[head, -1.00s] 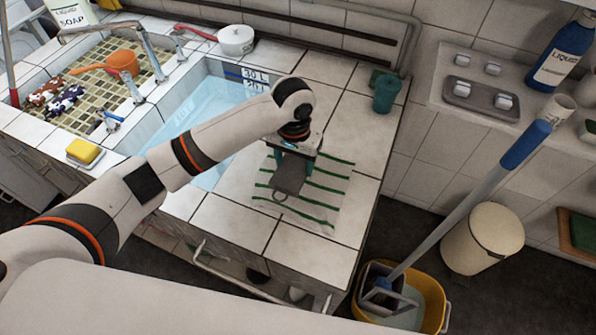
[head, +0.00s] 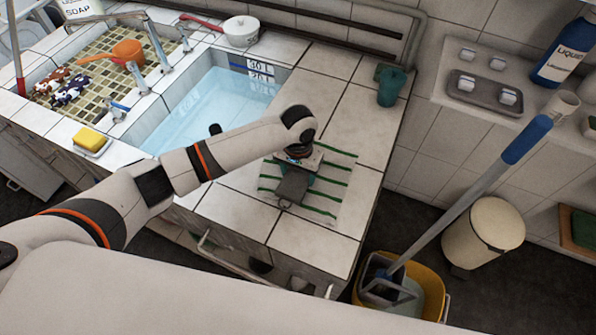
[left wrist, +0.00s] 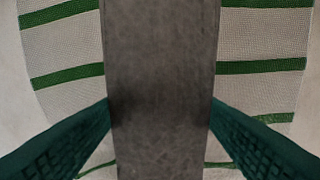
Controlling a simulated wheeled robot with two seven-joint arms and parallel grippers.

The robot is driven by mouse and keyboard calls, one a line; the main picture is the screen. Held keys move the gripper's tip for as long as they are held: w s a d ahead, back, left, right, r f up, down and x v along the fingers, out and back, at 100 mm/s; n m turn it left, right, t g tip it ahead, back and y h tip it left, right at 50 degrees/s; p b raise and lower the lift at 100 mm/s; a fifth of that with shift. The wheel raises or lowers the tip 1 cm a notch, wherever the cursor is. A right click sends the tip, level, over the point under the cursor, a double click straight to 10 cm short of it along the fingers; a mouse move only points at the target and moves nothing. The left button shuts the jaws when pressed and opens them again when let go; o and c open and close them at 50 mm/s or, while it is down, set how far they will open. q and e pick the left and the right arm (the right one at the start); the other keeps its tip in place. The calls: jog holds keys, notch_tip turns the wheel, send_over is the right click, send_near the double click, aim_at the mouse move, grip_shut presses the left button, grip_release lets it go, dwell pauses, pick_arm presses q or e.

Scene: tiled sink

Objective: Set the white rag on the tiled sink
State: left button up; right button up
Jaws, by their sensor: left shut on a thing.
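A white rag (head: 327,190) with green stripes lies spread on the tiled top of the sink (head: 293,239), right of the water basin. It also shows behind the fingers in the left wrist view (left wrist: 262,44). My left gripper (head: 298,176) points down over the rag. Its two dark teal fingers are shut on a flat grey object (left wrist: 162,90), which also shows in the head view (head: 292,188). The grey object hides part of the rag. I cannot tell whether it touches the rag. My right gripper is not in view.
The basin (head: 215,100) holds water. A yellow sponge (head: 89,139) lies on the left rim. A teal cup (head: 391,87) stands at the back right corner. A white pot (head: 241,31) stands behind. A mop in a yellow bucket (head: 428,285) stands on the floor at right.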

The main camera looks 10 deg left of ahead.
aim_at(298, 176)
pick_arm(q)
jog(key=shift+s+f, duration=0.2)
jog(key=shift+f, duration=0.1)
jog(key=o, duration=1)
jog(key=shift+s+f, duration=0.1)
jog(key=shift+f, duration=0.05)
jog(key=shift+r, duration=0.5)
notch_tip(298, 176, up, 12)
jog(key=shift+w+b, duration=0.2)
jog(key=shift+b, duration=0.15)
